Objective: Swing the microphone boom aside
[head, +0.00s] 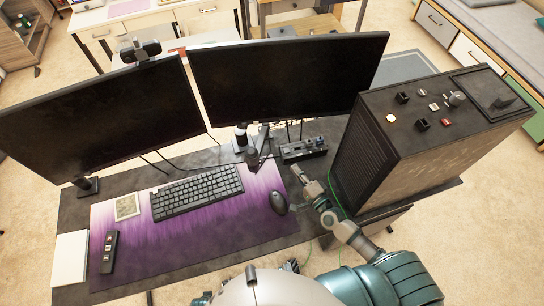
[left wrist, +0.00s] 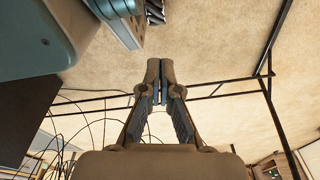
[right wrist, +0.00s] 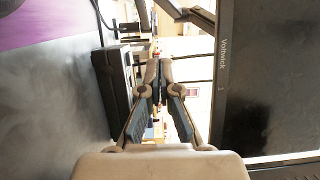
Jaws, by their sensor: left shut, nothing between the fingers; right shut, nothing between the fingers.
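The dark microphone boom (head: 257,147) stands at the back of the desk, between the two monitors. Its joints are small and dark here, so its exact pose is hard to tell. A dark jointed bar at the top of the right wrist view (right wrist: 190,14) looks like part of it. My right gripper (head: 298,171) is shut and empty, low over the desk's right part, in front of the boom and apart from it. It also shows shut in the right wrist view (right wrist: 159,66). My left gripper (left wrist: 158,66) is shut and empty, with floor and metal frame bars beyond it.
A black computer case (head: 365,165) stands right of my right gripper. A small black box with knobs (head: 303,149) lies just beyond it. A mouse (head: 279,202) and keyboard (head: 197,191) lie on the purple mat (head: 190,245).

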